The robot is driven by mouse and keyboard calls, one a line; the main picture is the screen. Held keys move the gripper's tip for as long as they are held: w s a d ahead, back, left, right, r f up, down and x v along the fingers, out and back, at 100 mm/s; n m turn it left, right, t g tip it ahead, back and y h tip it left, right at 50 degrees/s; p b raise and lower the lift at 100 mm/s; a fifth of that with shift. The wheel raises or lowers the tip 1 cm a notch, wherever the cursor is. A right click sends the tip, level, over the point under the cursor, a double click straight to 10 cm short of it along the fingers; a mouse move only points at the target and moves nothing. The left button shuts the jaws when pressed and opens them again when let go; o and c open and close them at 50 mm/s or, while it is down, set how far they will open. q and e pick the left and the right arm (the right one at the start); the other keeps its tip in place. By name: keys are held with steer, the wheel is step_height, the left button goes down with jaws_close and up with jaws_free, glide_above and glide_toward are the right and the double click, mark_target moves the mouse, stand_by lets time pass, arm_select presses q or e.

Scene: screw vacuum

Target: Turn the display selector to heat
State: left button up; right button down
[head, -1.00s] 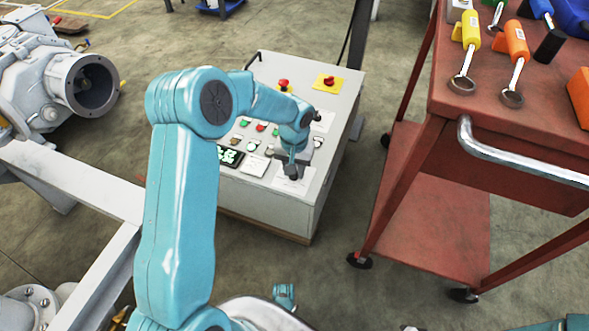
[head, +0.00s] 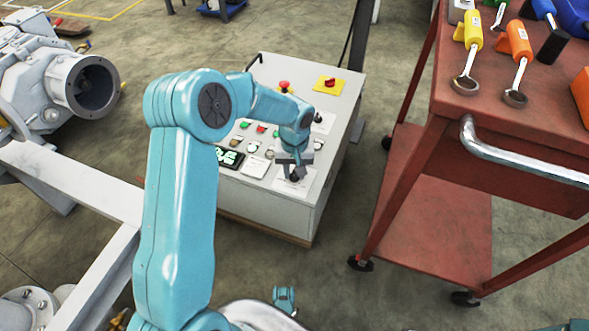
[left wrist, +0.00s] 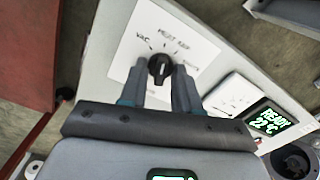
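The display selector is a black knob with a white mark, seen in the left wrist view (left wrist: 159,70). It sits on a white plate (left wrist: 128,45) with several printed labels, including VAC to the left and what looks like HEAT above. The mark looks roughly upright in that view. My left gripper (left wrist: 160,75) has one finger on each side of the knob; whether they touch it I cannot tell. In the head view my left gripper (head: 294,170) is low over the front right of the control box (head: 290,212) and hides the knob. My right gripper is not in view.
A green-lit display (left wrist: 271,121) reads READY 22 C. A red tool cart (head: 440,215) is to the right, with floor between. Grey machinery (head: 75,80) is at the left.

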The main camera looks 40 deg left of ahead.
arm_select(q)
steer(key=o, duration=0.4)
step_height(320, 180, up, 16)
steer(key=p, duration=0.5)
steer(key=shift+r+p, duration=0.2)
steer(key=shift+p, duration=0.2)
